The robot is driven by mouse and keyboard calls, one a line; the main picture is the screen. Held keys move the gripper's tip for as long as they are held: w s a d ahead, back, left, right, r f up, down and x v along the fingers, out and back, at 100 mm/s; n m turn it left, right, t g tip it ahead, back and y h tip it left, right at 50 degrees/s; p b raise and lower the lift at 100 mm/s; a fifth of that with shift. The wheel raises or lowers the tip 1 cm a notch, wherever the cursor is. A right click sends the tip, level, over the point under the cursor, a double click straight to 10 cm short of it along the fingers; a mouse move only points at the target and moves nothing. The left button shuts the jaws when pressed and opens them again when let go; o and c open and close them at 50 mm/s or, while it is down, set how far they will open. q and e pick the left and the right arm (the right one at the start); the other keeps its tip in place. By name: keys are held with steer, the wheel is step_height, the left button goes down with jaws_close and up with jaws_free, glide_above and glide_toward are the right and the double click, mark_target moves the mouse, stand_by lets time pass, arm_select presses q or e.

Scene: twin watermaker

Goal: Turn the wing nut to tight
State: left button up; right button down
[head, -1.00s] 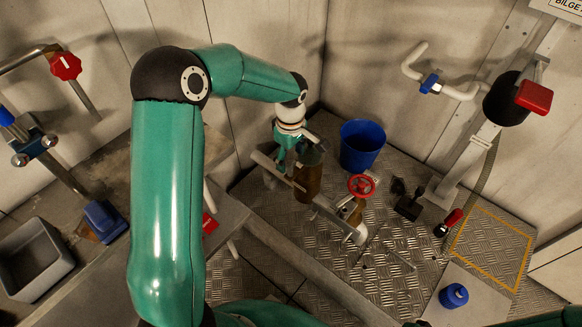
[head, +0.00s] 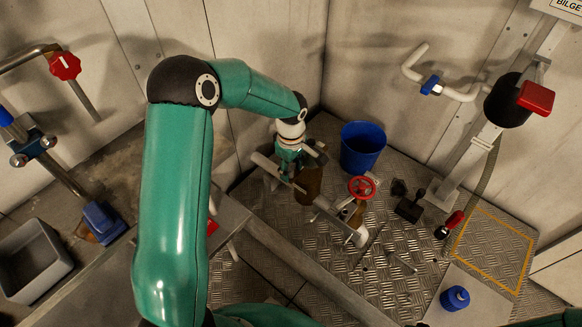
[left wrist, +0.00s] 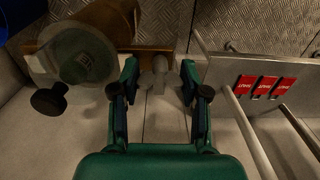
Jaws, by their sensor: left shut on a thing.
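The wing nut (left wrist: 158,78) is a small grey two-winged part in the left wrist view. It sits between the fingers of my left gripper (left wrist: 160,82), near their tips. The left gripper is shut on it. In the head view my left gripper (head: 292,168) points down by the pipe, beside a brown cylindrical housing (head: 309,184); there the gripper hides the wing nut. My right gripper is not in view.
A blue bucket (head: 362,148) stands behind the pipework, and a red handwheel valve (head: 361,188) is to the right. In the left wrist view, a round-topped housing (left wrist: 82,55) is close left and red tags (left wrist: 265,87) hang at right.

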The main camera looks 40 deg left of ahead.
arm_select(q)
steer(key=shift+c, duration=0.5)
steer(key=m+b, duration=0.1)
steer(key=m, duration=0.2)
steer(key=shift+m, duration=0.4)
steer(key=m, duration=0.4)
steer(key=shift+a+m, duration=0.1)
steer(key=shift+m, duration=0.2)
steer(key=m, duration=0.4)
steer(key=shift+r, duration=0.1)
steer(key=m, duration=0.5)
steer(key=shift+w, duration=0.15)
steer(key=shift+m, duration=0.3)
steer(key=o, duration=1.2)
steer(key=shift+c, duration=0.2)
